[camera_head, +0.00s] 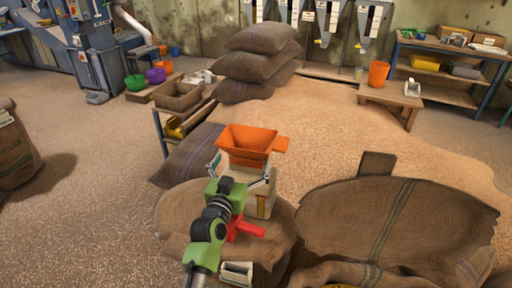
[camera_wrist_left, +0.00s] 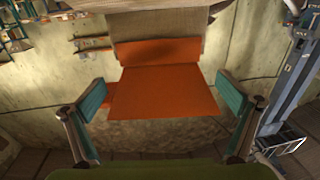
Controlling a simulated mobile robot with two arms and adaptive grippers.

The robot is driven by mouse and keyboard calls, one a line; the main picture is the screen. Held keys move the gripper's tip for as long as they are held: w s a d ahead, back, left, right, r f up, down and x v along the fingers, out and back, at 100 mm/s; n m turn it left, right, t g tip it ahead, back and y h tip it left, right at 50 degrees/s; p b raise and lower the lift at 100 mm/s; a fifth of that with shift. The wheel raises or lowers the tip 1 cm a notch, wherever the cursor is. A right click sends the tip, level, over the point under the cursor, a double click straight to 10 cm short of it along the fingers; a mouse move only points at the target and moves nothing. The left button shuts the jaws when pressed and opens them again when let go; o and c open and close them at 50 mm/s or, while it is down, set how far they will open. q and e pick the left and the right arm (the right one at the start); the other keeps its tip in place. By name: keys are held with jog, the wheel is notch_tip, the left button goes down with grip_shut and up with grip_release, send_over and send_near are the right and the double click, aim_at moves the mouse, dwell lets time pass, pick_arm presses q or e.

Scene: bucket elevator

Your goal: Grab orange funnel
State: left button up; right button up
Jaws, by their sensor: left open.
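The orange funnel (camera_head: 247,139) sits on top of a pale box-shaped device (camera_head: 257,200), with its wide mouth up and a tab on its right side. In the left wrist view the funnel (camera_wrist_left: 168,92) fills the space between my fingers. My left gripper (camera_head: 239,172) is open just in front of the funnel in the head view. In the left wrist view its teal fingertips (camera_wrist_left: 162,100) stand apart on either side of the funnel, with visible gaps to its main body. My right gripper is not in view.
A sack-covered surface (camera_head: 174,216) surrounds the device. An open sack (camera_head: 430,215) lies to the right. Stacked sacks (camera_head: 262,65) and a grain heap (camera_head: 320,120) stand behind. An orange bucket (camera_head: 378,74) is on a low wooden table (camera_head: 400,97) at the back right.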

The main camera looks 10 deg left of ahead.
aim_at(245, 156)
pick_arm(q)
jog(key=w, duration=0.4)
jog(key=shift+w+f, duration=0.1)
jog(key=c, duration=1)
jog(key=shift+c, duration=0.2)
jog(key=shift+r+p, duration=0.2)
jog(key=shift+p, duration=0.15)
